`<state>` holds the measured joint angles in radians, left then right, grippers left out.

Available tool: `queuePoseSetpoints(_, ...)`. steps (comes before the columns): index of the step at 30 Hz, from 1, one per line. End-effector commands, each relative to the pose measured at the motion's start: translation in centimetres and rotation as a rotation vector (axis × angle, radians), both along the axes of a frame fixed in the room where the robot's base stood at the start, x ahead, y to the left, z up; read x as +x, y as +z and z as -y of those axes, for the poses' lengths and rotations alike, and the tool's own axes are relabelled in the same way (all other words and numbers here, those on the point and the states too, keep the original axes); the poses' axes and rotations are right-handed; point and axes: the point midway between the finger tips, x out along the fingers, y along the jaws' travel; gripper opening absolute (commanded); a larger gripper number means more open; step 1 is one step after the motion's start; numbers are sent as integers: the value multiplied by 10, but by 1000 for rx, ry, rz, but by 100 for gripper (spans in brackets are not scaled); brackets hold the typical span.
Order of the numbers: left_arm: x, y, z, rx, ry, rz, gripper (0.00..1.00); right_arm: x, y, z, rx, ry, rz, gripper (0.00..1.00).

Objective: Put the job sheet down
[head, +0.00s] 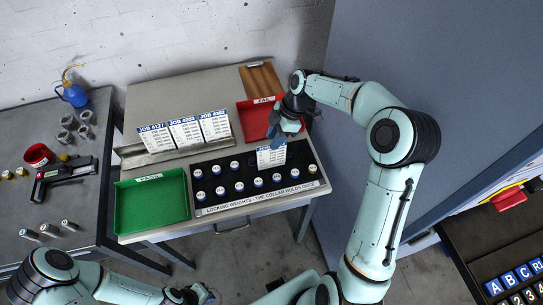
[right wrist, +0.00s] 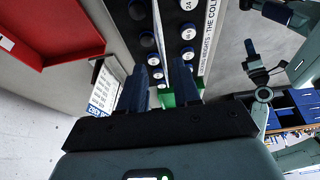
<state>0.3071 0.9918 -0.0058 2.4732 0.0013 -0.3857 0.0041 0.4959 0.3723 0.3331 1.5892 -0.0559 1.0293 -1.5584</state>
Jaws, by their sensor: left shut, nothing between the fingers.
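A white job sheet (head: 271,157) with a blue heading hangs upright in my right gripper (head: 284,133), over the back rows of the locking weights. In the right wrist view the sheet (right wrist: 158,30) shows nearly edge-on, as a thin strip between the blue fingers of my right gripper (right wrist: 161,75). The heading is too small to read surely. Three other job sheets (head: 184,131) stand side by side in a rack (head: 170,154) at the left. My left gripper (head: 203,293) is shut and empty at the bottom edge, away from the bench.
The black weight tray (head: 286,189) holds several round white-topped weights. A green PASS tray (head: 151,205) lies left of it, and a red FAIL tray (head: 254,118) behind. The side table (head: 75,211) at the left carries a caliper and small parts.

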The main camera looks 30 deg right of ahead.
Motion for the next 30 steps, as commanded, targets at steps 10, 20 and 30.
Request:
queuePoseSetpoints(10, 4, 4, 0, 0, 0, 4, 0, -2, -38, -14, 2, 0, -3, 32)
queuePoseSetpoints(20, 5, 4, 0, 0, 0, 6, 0, 0, -52, -19, 0, -1, 0, 32)
queuePoseSetpoints(30, 3, 3, 0, 0, 0, 3, 0, -1, -53, -19, 0, -1, 0, 32)
